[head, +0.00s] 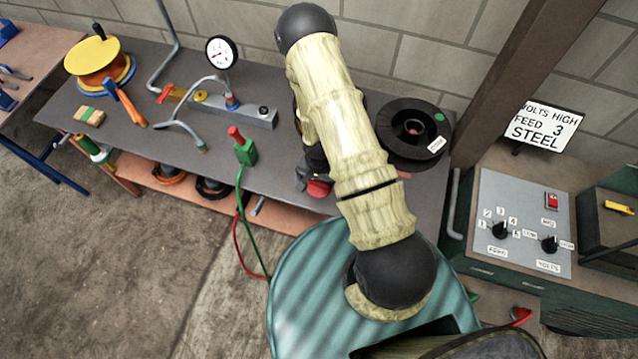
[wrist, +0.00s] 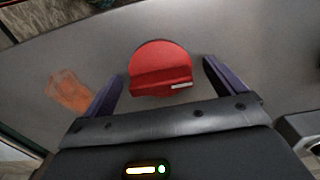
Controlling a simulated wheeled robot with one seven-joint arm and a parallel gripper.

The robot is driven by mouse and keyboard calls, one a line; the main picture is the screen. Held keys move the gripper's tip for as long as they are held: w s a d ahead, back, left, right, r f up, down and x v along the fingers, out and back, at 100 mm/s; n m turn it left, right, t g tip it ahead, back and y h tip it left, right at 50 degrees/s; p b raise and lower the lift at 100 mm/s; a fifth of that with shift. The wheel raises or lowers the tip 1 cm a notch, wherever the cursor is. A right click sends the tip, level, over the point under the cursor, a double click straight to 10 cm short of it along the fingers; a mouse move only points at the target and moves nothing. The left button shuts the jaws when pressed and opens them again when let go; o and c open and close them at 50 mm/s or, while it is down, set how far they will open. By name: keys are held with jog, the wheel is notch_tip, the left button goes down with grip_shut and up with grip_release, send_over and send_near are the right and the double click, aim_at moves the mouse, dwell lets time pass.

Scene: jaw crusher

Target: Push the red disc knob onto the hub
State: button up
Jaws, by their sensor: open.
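The red disc knob (wrist: 160,62) shows in the wrist view as a round disc with a raised grip bar and a small pale mark. It appears against the grey bench surface (wrist: 235,40). My gripper (wrist: 163,72) is open, with one dark purple finger on each side of the knob and a gap visible on both sides. In the head view a red piece (head: 318,188), likely the knob, shows at the bench's front edge beside my arm. My arm hides most of the gripper there. I cannot make out the hub in either view.
A black reel (head: 385,135) lies on the bench right of my arm. A green block with a red top (head: 245,152) and a gauge stand (head: 232,100) are to the left. A control panel (head: 520,225) stands at right. An orange patch (wrist: 68,90) shows in the wrist view.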

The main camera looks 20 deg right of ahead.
jog(key=c, duration=0.9)
jog(key=shift+c, duration=0.2)
jog(key=shift+r+b, duration=1.15)
jog(key=shift+r, duration=3.85)
jog(key=shift+w, duration=0.1)
jog(key=w+r+n, duration=0.2)
jog(key=w+n, duration=0.5)
jog(key=shift+w, duration=0.15)
jog(key=shift+d+r, duration=0.1)
